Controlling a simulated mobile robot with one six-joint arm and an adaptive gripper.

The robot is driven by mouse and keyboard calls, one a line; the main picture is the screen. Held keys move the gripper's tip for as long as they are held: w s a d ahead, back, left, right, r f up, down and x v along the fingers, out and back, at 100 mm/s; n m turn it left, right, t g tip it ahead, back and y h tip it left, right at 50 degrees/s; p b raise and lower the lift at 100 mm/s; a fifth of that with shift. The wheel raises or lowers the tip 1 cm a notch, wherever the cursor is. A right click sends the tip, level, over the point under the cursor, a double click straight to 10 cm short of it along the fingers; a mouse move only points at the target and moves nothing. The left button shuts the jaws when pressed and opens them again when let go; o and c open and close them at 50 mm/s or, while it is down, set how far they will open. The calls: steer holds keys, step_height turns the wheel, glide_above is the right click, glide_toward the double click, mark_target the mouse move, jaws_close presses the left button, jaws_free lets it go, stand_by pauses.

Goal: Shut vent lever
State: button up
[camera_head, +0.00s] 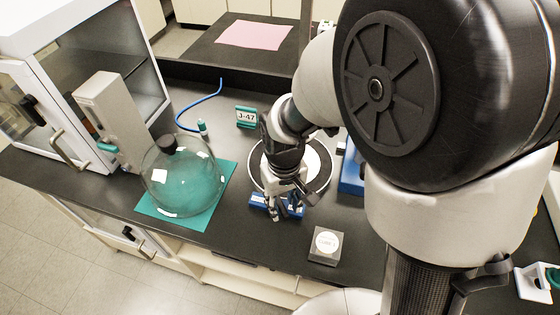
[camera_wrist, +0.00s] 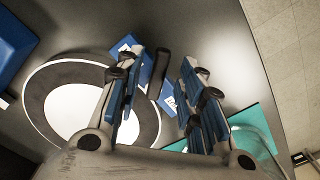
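A blue block with white labels (camera_wrist: 169,100) lies at the edge of a round white plate with a dark ring (camera_wrist: 73,107). A black lever (camera_wrist: 160,68) stands on or over the block, between my fingers in the wrist view and closer to the left one. My gripper (camera_wrist: 163,58) is open, with blue pads on its fingers. I cannot tell whether a finger touches the lever. In the head view my gripper (camera_head: 287,208) is low over the blue block (camera_head: 260,204), which it partly hides; the lever cannot be made out there.
A glass bell jar (camera_head: 182,180) with a black knob stands on a teal mat (camera_head: 216,190) to the left. A J-47 sign (camera_head: 246,117) and a blue hose (camera_head: 200,101) are behind. A white cabinet (camera_head: 85,65) stands at the back left.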

steer(key=shift+f, duration=0.9)
jaws_close()
